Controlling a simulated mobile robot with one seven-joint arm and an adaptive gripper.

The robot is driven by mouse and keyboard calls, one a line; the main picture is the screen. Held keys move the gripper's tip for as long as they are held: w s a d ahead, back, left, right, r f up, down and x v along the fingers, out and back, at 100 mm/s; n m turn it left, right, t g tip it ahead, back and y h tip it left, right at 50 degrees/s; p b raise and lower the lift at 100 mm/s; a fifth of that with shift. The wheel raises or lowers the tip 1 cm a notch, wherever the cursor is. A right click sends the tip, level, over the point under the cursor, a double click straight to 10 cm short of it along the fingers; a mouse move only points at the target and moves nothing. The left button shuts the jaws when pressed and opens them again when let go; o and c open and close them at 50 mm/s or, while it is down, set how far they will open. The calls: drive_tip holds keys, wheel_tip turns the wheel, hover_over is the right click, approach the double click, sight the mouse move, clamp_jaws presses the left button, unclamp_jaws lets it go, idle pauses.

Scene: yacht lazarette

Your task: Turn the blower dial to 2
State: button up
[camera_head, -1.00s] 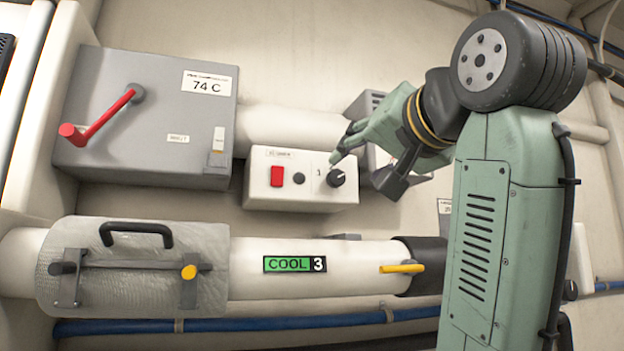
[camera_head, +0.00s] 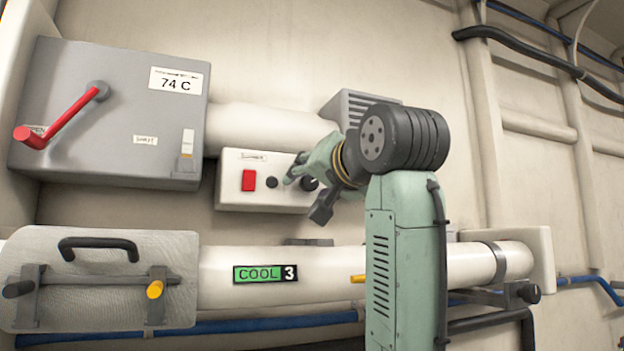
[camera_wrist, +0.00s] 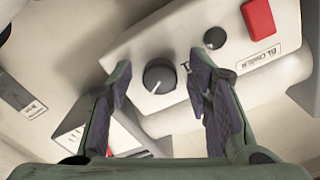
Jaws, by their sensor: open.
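The blower dial is a round black knob on the white control box (camera_head: 228,190). In the wrist view the dial (camera_wrist: 159,76) shows whole, with a pale pointer line toward its lower edge. A printed mark (camera_wrist: 184,68) to its right is partly covered by a finger, so I cannot read the setting. My gripper (camera_wrist: 161,88) is open, with one finger on each side of the dial and visible gaps between. In the head view my gripper (camera_head: 301,177) is at the box's right end and partly hides the dial (camera_head: 309,184). Contact cannot be told.
A red switch (camera_head: 249,180) and a smaller black knob (camera_head: 272,182) sit left of the dial. A grey box with a red lever (camera_head: 62,122) is farther left. A white pipe (camera_head: 330,262) marked COOL 3 runs below. A grey vent (camera_head: 350,108) is above right.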

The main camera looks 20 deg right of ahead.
drive_tip(key=shift+c, duration=0.5)
clamp_jaws()
drive_tip(key=shift+n, duration=0.3)
drive_tip(key=n, duration=1.1)
drive_tip(key=shift+d, duration=0.1)
idle(0.4)
drive_tip(key=shift+o, duration=0.5)
unclamp_jaws()
